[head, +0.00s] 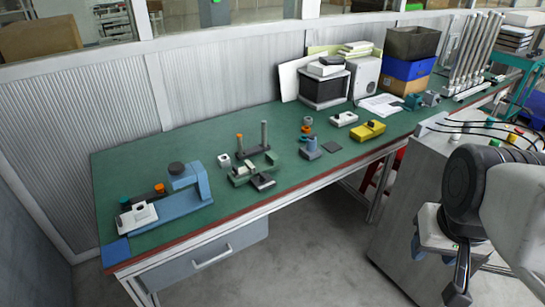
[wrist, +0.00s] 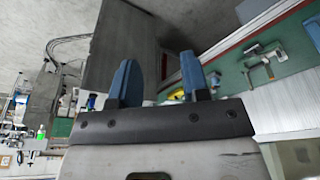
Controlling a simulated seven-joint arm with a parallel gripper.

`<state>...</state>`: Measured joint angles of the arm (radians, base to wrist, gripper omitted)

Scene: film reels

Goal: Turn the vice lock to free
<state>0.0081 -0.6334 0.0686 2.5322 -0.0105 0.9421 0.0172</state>
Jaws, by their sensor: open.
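My gripper (wrist: 163,68) shows two blue fingers standing apart in the wrist view, with nothing between them. In the head view it hangs at the lower right, well away from the bench fixtures and partly cut by the bottom edge. No part can be told for sure as the vice or its lock at this size. Candidates on the green bench are a grey-green fixture with posts (head: 243,178), a small blue-grey device (head: 309,153) with an orange top, and a teal device (head: 412,102) farther back. The lock's position cannot be read.
A blue press (head: 194,203) stands at the green bench's (head: 125,165) near-left end. A yellow block (head: 366,132) and white device (head: 343,119) sit mid-bench. Boxes (head: 405,70) and upright tubes (head: 470,50) stand farther back. A grey cabinet (head: 410,195) with cables is beside my arm.

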